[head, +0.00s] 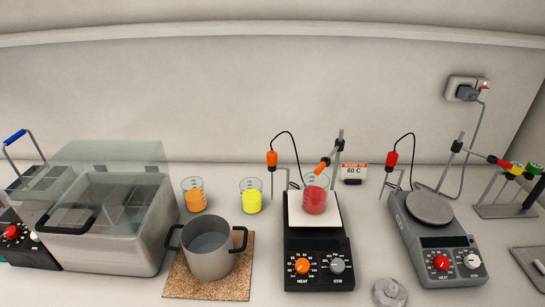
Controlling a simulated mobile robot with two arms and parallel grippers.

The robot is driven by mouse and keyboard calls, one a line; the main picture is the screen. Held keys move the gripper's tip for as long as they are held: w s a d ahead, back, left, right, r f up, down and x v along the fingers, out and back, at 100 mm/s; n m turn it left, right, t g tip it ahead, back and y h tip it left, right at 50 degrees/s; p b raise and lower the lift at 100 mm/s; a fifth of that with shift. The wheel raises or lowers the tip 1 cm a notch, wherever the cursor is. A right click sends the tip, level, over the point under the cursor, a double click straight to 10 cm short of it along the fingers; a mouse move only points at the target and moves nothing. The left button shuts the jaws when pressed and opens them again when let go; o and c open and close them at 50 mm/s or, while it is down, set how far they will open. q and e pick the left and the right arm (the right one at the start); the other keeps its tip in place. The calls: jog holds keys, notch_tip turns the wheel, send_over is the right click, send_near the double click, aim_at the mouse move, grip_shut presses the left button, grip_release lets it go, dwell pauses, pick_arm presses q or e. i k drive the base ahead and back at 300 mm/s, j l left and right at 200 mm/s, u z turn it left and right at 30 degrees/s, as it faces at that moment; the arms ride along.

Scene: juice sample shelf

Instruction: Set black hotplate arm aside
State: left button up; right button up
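The black hotplate (319,274) stands right of centre in the head view, with an orange knob and a grey knob on its front. A beaker of red liquid (315,198) sits on its white top. An upright metal rod (338,152) rises at its back right. A short arm with an orange end (321,168) slants from the rod down to the left, over the beaker. An orange-headed probe (272,160) with a black cable hangs at the hotplate's back left, outside the beaker. Neither of my grippers is in view.
A grey hotplate (443,245) with its own red-tipped arm stands right. A pot (208,250) on a cork mat (182,286), beakers of orange (194,200) and yellow liquid (251,202), and a water bath (140,237) stand left.

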aim_at(325, 161)
jog(key=k+j+u, duration=0.45)
jog(key=k+j, duration=0.35)
jog(key=j, duration=0.1)
